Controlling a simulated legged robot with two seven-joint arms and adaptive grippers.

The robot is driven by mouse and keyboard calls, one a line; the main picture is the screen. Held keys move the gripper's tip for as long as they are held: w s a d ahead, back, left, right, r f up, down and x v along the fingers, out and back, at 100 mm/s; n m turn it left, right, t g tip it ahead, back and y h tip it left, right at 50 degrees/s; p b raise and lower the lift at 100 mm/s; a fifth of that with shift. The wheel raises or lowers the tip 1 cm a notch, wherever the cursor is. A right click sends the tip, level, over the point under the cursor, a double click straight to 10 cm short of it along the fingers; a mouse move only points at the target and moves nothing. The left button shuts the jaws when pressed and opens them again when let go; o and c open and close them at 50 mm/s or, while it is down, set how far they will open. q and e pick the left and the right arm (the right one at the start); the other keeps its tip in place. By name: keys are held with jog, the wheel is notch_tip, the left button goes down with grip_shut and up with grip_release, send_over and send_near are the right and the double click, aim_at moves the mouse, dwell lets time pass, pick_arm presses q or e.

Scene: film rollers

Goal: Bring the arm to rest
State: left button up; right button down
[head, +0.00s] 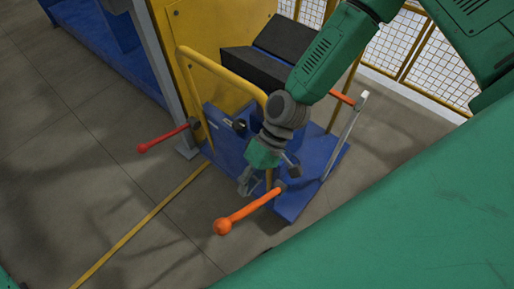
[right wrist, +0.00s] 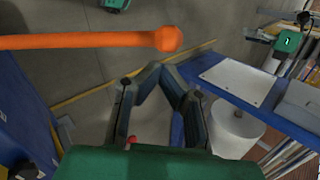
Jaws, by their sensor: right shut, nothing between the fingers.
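My right arm (head: 320,70) reaches down from the top right in the head view, bent and held over the blue machine base. My right gripper (head: 247,183) is shut and empty, just beside the orange lever (head: 250,208) with a ball end. In the right wrist view the fingers of the gripper (right wrist: 160,72) meet at their tips with nothing between them. The orange lever (right wrist: 90,42) crosses that view beyond the fingertips, apart from them in the picture. My left gripper does not show.
A red lever (head: 163,138) sticks out left of the blue base (head: 298,200). A yellow rail (head: 222,72) and black blocks (head: 256,68) stand behind the arm. A blue bench (right wrist: 222,88) with a white sheet shows at right in the wrist view.

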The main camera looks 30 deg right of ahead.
jog(key=shift+d+r, duration=0.15)
dwell(0.4)
jog(key=s+d+f+m+t+h+b, duration=0.1)
jog(key=s+d+f+h+b, duration=0.5)
jog(key=s+f, duration=0.5)
jog(key=d+f+t+h+b, duration=0.1)
jog(key=d+t, duration=0.1)
jog(key=d, duration=0.6)
jog(key=shift+w+d+f+h+b, duration=0.15)
jog(key=shift+w+d+h+b, duration=0.15)
jog(key=shift+d+h, duration=0.1)
